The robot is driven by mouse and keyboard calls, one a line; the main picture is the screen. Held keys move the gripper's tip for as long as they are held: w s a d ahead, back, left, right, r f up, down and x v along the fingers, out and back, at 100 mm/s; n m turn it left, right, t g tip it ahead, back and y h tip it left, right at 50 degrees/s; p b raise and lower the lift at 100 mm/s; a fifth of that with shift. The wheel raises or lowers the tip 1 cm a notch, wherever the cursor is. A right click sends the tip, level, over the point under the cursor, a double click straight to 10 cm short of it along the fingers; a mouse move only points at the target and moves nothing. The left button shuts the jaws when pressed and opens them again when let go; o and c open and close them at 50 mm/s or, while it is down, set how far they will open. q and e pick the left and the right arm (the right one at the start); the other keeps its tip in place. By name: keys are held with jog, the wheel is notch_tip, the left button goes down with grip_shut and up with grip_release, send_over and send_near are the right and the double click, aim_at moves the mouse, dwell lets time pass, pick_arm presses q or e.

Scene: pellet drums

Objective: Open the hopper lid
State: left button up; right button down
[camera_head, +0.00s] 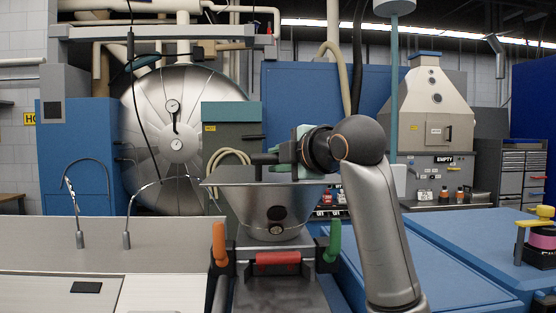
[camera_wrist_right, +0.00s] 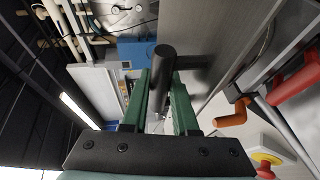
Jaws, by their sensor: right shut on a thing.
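The grey metal hopper (camera_head: 274,207) stands in the middle of the head view, a tapered body with a small round dark window. Its flat grey lid (camera_head: 243,176) appears to lie level across the top; I see no clear gap under it. My right gripper (camera_head: 284,158) is at the lid's upper side, its arm coming from the right. In the right wrist view its green fingers (camera_wrist_right: 160,98) are shut on a dark round bar, the lid handle (camera_wrist_right: 163,68), with the grey lid (camera_wrist_right: 212,50) beside it. My left gripper is not in view.
An orange handle (camera_head: 219,243) and a green handle (camera_head: 333,240) flank a red bar (camera_head: 278,262) in front of the hopper. A large steel drum (camera_head: 165,135) stands behind left. A grey counter (camera_head: 60,235) is at left, blue surfaces (camera_head: 450,240) at right.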

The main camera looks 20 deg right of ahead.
dwell(0.8)
jog(key=w+r, duration=0.4)
jog(key=r, duration=0.7)
jog(key=shift+w+d+r, duration=0.25)
jog(key=shift+w+d, duration=0.1)
jog(key=shift+d, duration=0.1)
jog(key=c, duration=1)
grip_release()
jog(key=shift+b+v, duration=2.4)
jog(key=shift+v, duration=3.85)
